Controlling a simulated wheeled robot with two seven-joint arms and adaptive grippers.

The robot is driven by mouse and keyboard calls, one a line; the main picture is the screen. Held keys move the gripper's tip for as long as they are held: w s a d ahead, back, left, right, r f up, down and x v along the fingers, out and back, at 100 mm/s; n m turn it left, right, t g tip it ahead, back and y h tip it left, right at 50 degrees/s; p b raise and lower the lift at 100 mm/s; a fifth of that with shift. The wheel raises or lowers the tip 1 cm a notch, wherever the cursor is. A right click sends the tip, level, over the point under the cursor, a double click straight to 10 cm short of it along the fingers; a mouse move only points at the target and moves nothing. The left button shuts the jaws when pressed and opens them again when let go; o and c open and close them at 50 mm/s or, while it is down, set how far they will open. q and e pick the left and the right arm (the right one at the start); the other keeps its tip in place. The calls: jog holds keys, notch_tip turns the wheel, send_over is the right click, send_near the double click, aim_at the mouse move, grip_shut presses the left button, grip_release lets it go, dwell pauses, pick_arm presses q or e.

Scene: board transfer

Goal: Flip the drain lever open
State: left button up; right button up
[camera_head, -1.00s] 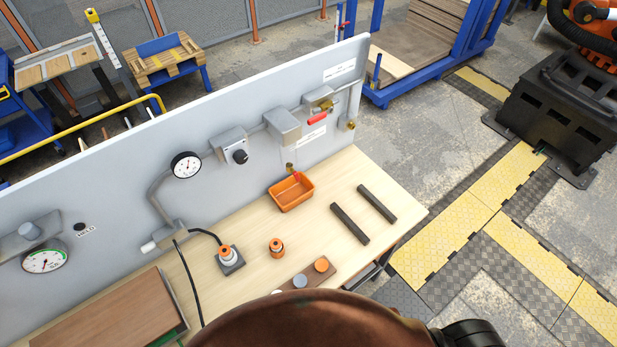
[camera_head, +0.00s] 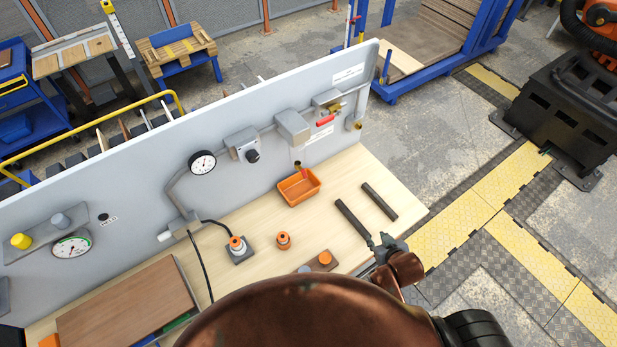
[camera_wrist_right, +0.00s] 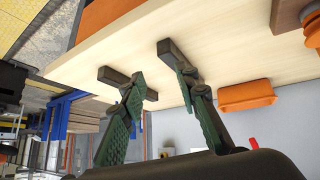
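A small red lever (camera_head: 304,172) sits on a brass outlet low on the grey panel, just above an orange bin (camera_head: 299,187). A second red lever (camera_head: 325,120) lies along the pipe higher up, by a brass valve. I cannot read the labels to tell which is the drain. My right gripper (camera_head: 388,243) is over the table's front right edge, apart from both levers. In the right wrist view the right gripper (camera_wrist_right: 160,72) is open and empty; the orange bin (camera_wrist_right: 246,95) lies beyond its fingers. My left gripper is not in view.
Two dark bars (camera_head: 352,219) lie on the wooden table (camera_head: 330,200) near the right gripper. Orange-topped parts (camera_head: 283,240) and a small brown block (camera_head: 322,263) stand nearer the front. Gauges (camera_head: 202,162) and boxes project from the panel. My copper-coloured body hides the front edge.

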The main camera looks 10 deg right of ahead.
jog(key=w+a+r+n+t+y, duration=0.1)
jog(key=w+a+t, duration=0.25)
jog(key=w, duration=0.45)
jog(key=n+t+y, duration=0.5)
jog(key=y, duration=0.2)
send_near(306, 176)
jog(key=w, duration=0.1)
jog(key=shift+a+p+x, duration=0.1)
jog(key=shift+p+x, duration=0.2)
jog(key=shift+x, duration=1.6)
jog(key=shift+a+p+x, duration=0.15)
jog(key=shift+p+x, duration=0.1)
jog(key=shift+x, duration=1.6)
jog(key=shift+s, duration=0.15)
jog(key=shift+c, duration=0.6)
grip_shut()
